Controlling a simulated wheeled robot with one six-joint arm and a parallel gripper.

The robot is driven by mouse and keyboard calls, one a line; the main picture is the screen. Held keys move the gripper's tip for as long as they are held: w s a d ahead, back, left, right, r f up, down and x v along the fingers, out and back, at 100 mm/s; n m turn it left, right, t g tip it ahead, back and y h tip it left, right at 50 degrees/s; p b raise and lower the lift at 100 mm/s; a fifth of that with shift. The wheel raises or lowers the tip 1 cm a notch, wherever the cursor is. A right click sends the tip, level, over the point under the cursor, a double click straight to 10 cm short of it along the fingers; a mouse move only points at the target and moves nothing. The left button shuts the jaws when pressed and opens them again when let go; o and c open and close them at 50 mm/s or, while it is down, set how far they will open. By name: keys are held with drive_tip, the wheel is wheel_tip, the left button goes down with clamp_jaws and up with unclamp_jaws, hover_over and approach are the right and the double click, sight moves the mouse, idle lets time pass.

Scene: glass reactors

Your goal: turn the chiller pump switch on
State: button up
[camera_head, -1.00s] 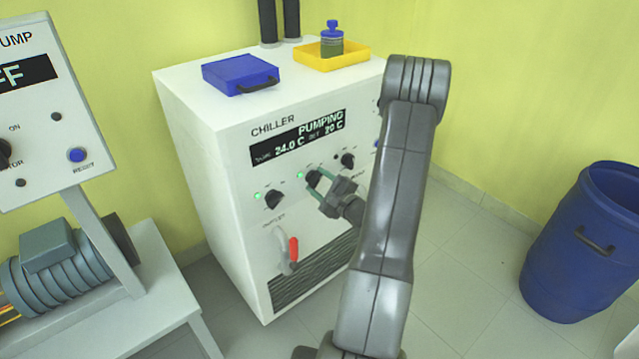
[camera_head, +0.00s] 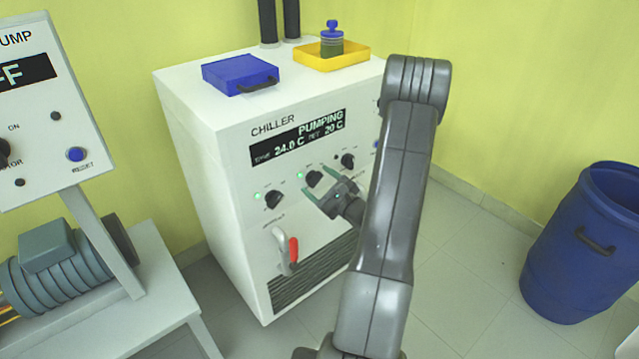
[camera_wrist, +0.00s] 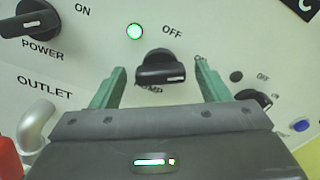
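The chiller (camera_head: 215,190) is a white cabinet whose display (camera_head: 298,138) reads PUMPING, 24.0 C and SET 20 C. The pump switch is a black knob (camera_head: 314,179), in the middle of the knob row; it also shows in the wrist view (camera_wrist: 160,68), with a lit green lamp (camera_wrist: 134,31) at its upper left. My gripper (camera_head: 322,184) is open in front of the pump knob. In the wrist view its green fingers (camera_wrist: 158,82) stand apart on either side, below the knob, and hold nothing. The PUMP label is partly hidden by the knob.
The power knob (camera_head: 273,199) is left of the pump knob, and another black knob (camera_head: 347,161) is to the right. A red-handled outlet valve (camera_head: 293,250) sits below. A blue case (camera_head: 240,74) and yellow tray (camera_head: 352,56) are on top. A blue barrel (camera_head: 585,245) stands right.

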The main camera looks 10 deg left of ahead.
drive_tip(key=shift+d, duration=0.1)
drive_tip(key=v, duration=1.3)
drive_tip(key=shift+s+d+p, duration=0.2)
drive_tip(key=shift+s+p, duration=0.05)
drive_tip(key=shift+p, duration=0.05)
drive_tip(key=x, duration=1.4)
drive_tip(key=shift+b, duration=0.3)
drive_tip(key=shift+d, duration=0.1)
drive_tip(key=shift+n, duration=0.3)
